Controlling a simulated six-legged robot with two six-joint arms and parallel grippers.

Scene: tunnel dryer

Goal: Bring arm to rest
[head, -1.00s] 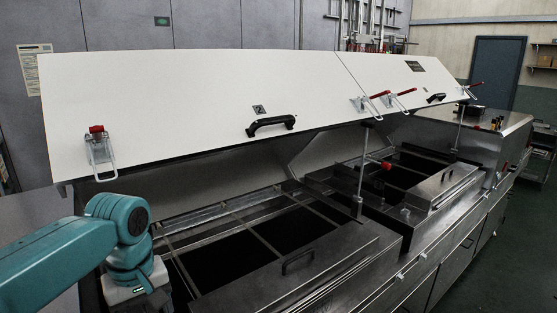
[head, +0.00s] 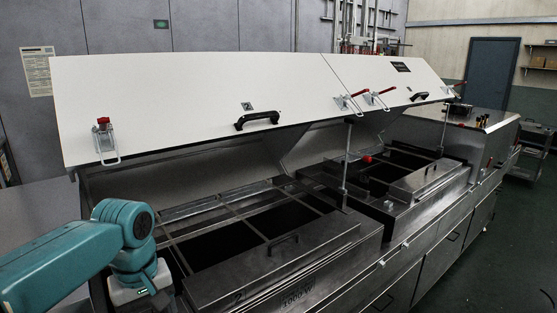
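A teal arm of mine (head: 95,250) comes in from the left in the head view. Its wrist end hangs over the near left corner of the dryer. The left gripper itself is hidden below the picture's edge or behind the arm. My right arm and gripper do not show. The tunnel dryer (head: 270,285) is a long steel machine with its white lid (head: 190,95) raised. Dark openings (head: 225,248) show under the lid, divided by thin metal bars.
The lid carries black handles (head: 257,120) and red-tipped latches (head: 105,138). A metal prop (head: 346,165) stands between the dryer and the lid. A steel box (head: 480,135) stands at the far end. Open floor (head: 490,245) lies to the right. A blue door (head: 490,75) is at the back.

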